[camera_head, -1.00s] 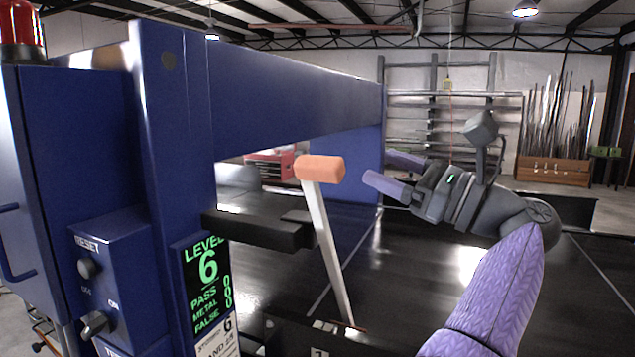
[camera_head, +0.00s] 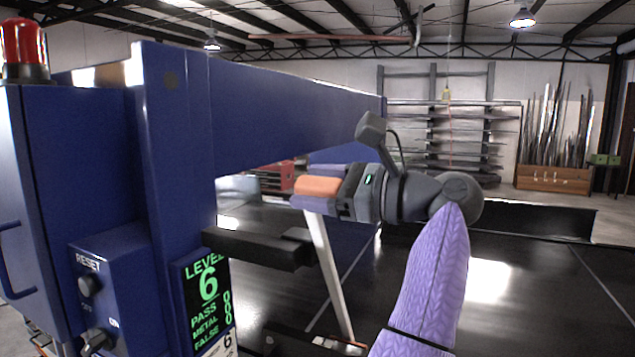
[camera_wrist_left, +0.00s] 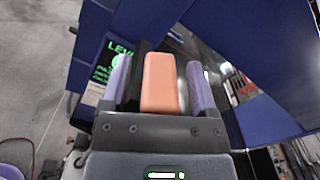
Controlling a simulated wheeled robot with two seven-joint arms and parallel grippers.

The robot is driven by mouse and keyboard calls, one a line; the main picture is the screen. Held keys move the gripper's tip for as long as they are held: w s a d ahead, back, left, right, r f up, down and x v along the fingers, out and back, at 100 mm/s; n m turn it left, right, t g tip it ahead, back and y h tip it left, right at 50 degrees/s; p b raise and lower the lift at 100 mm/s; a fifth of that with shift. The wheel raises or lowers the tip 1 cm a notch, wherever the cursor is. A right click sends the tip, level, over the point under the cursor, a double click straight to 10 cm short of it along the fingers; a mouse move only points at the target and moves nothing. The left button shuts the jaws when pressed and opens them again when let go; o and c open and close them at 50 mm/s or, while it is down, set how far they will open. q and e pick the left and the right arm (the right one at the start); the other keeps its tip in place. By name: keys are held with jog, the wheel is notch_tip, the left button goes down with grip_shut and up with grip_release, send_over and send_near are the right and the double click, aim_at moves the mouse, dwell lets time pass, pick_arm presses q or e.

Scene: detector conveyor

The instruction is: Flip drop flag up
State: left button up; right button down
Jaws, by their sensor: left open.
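The drop flag is an orange block (camera_head: 318,186) on a white bar (camera_head: 328,270) that rises from the conveyor side, leaning to the left. My left gripper (camera_head: 306,187) has its two purple fingers on opposite sides of the orange block. In the left wrist view, the orange block (camera_wrist_left: 161,84) lies between the fingers of the left gripper (camera_wrist_left: 161,75), with narrow gaps showing on both sides. The gripper is open. My right gripper is in neither view.
A blue detector frame (camera_head: 290,115) spans the black conveyor (camera_head: 540,290). A black bracket (camera_head: 255,248) sticks out just left of the bar. A control box (camera_head: 110,275) and a green-lettered display (camera_head: 205,300) are at the left. The conveyor's right side is clear.

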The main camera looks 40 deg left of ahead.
pick_arm(q)
grip_shut()
dwell(1.4)
